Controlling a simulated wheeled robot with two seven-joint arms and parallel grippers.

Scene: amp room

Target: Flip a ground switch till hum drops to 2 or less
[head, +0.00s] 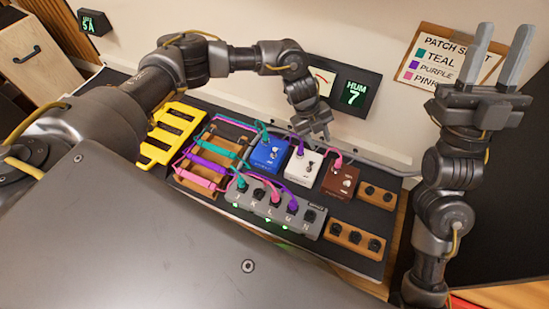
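The hum display (355,94) on the wall reads 7 in green. A grey switch box (272,208) has several black knobs or switches, letters such as K, L and N, and green lights along its front. Blue (268,154), white (301,167) and brown (339,180) pedals stand behind it with cables plugged in. I cannot tell which parts are ground switches. My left gripper (314,134) points down above and behind the white pedal; its fingers look apart and empty. My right gripper (499,60) is raised at the right, fingers up, open and empty.
Two wooden blocks with black knobs (353,239) (377,195) sit at the board's right. A yellow rack (158,152) and a wooden cable rack (184,168) with teal, purple and pink cables lie left. A patch sheet (418,62) hangs on the wall.

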